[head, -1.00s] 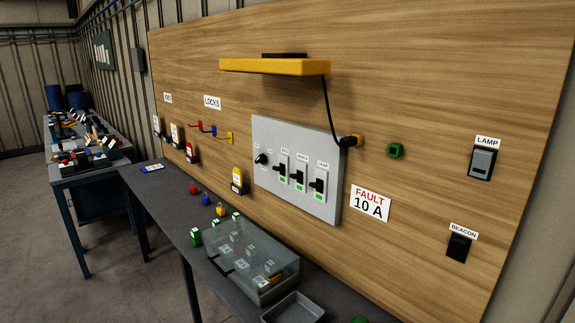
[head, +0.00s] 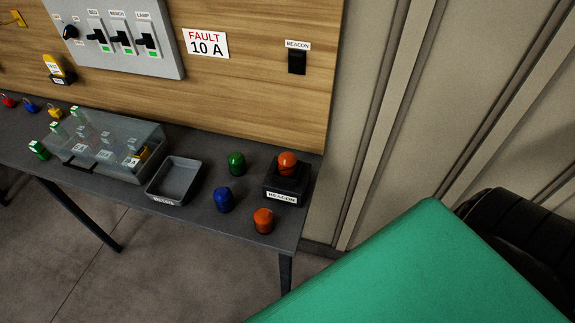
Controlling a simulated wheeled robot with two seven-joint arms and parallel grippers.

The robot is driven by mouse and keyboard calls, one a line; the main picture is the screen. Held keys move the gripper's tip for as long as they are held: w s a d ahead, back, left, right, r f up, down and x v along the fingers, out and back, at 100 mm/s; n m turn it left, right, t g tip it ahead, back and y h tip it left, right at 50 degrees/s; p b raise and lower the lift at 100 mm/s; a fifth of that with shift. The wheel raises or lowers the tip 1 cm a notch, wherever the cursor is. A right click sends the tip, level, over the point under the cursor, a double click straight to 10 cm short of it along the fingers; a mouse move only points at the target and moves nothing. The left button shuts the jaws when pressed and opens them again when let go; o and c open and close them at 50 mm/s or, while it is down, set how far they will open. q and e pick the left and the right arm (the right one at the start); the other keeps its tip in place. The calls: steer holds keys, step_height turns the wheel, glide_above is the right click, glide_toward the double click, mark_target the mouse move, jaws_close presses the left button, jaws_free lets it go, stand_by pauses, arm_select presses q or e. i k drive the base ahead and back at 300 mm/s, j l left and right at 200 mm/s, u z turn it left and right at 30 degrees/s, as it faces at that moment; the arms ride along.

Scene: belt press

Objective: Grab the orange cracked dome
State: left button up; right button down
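Two orange domes show in the head view. One orange dome (head: 287,162) sits on the black beacon base (head: 286,187) at the right end of the grey bench. The other orange dome (head: 263,221) stands on the bench top near its front right corner. Cracks are too small to make out on either one. Neither of my grippers is in view.
A green dome (head: 236,163) and a blue dome (head: 224,200) stand left of the orange ones. A grey tray (head: 174,181) and a clear box (head: 112,152) are further left. A large green surface (head: 430,270) fills the lower right.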

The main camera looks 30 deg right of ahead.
mark_target(286, 161)
steer(key=i+j, duration=0.2)
steer(key=j, duration=0.15)
steer(key=i+j, duration=0.25)
steer(key=j, duration=0.15)
steer(key=j+z, duration=0.15)
steer(key=z, duration=1.3)
steer(key=i+j, duration=0.05)
